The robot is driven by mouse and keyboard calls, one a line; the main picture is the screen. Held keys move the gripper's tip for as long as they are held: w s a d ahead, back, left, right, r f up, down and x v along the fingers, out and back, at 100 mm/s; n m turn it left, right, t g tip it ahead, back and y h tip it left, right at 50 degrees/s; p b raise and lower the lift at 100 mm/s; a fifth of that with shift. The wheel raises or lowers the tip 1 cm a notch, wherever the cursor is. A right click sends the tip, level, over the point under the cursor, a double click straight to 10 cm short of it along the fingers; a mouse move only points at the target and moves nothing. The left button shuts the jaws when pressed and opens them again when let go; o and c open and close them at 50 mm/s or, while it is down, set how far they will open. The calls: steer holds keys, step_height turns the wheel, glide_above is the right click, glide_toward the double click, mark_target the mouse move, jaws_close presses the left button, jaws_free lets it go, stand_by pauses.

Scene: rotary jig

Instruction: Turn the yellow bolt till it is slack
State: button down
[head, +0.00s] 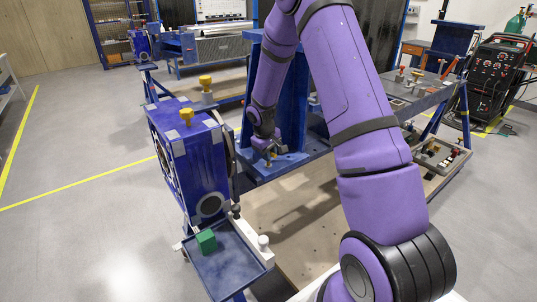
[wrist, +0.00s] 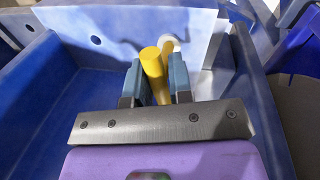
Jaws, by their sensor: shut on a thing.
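In the wrist view, a yellow bolt (wrist: 151,60) stands between the two blue-grey fingers of my gripper (wrist: 155,78), which is shut on it. A pale round part (wrist: 170,45) shows just behind the bolt. In the head view, my gripper (head: 269,155) is low at the blue fixture (head: 290,161), right of the blue jig box. The held bolt is mostly hidden there by the gripper.
The blue jig box (head: 200,165) stands left of my arm. A blue tray (head: 222,270) with a green cube (head: 206,241) is in front of it. Blue walls flank my gripper in the wrist view. A parts tray (head: 440,155) is at right.

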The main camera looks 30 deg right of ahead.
steer(key=n, duration=0.4)
steer(key=n+t, duration=0.1)
steer(key=n, duration=0.1)
steer(key=shift+d+n+y, duration=0.25)
steer(key=shift+n+y, duration=0.05)
steer(key=n+y, duration=0.1)
steer(key=n, duration=0.5)
steer(key=shift+w+t, duration=0.15)
steer(key=shift+t, duration=0.25)
steer(key=n+y, duration=0.1)
steer(key=n, duration=0.4)
steer(key=shift+w+d+n, duration=0.1)
steer(key=shift+n, duration=0.2)
steer(key=n+y, duration=0.1)
steer(key=n, duration=0.5)
steer(key=shift+w, duration=0.15)
steer(key=shift+r+g, duration=0.1)
steer(key=shift+g, duration=0.2)
steer(key=c, duration=1.1)
jaws_free()
steer(key=r, duration=0.3)
steer(key=s+r, duration=0.1)
steer(key=r, duration=0.3)
steer(key=d+r, duration=0.1)
steer(key=r, duration=0.2)
steer(key=shift+s+r, duration=0.25)
steer(key=shift+s, duration=0.05)
